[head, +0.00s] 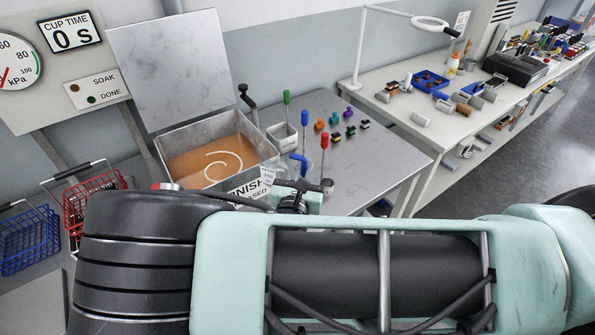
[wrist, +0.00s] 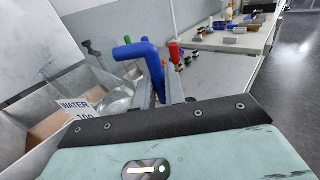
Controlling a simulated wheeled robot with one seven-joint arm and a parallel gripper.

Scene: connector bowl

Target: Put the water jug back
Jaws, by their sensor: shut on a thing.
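The water jug appears as a clear, glassy body (wrist: 118,102) just left of my fingers in the wrist view. A blue bent handle (wrist: 146,56) rises above it and runs down between the fingers. My gripper (wrist: 163,92) is shut on this blue handle. In the head view the blue handle (head: 298,158) shows beside the front right corner of the tank, above my gripper (head: 298,188). My forearm hides most of the jug and its base there. Whether the jug touches a surface cannot be told. A white WATER label (wrist: 78,108) shows left of the jug.
An open metal tank (head: 165,143) with orange-brown liquid stands left, its lid raised. Red and green handled tools (head: 304,118) and small coloured parts stand on the metal table (head: 375,150). Wire baskets (head: 28,238) are at far left; a cluttered bench (head: 430,130) stands right.

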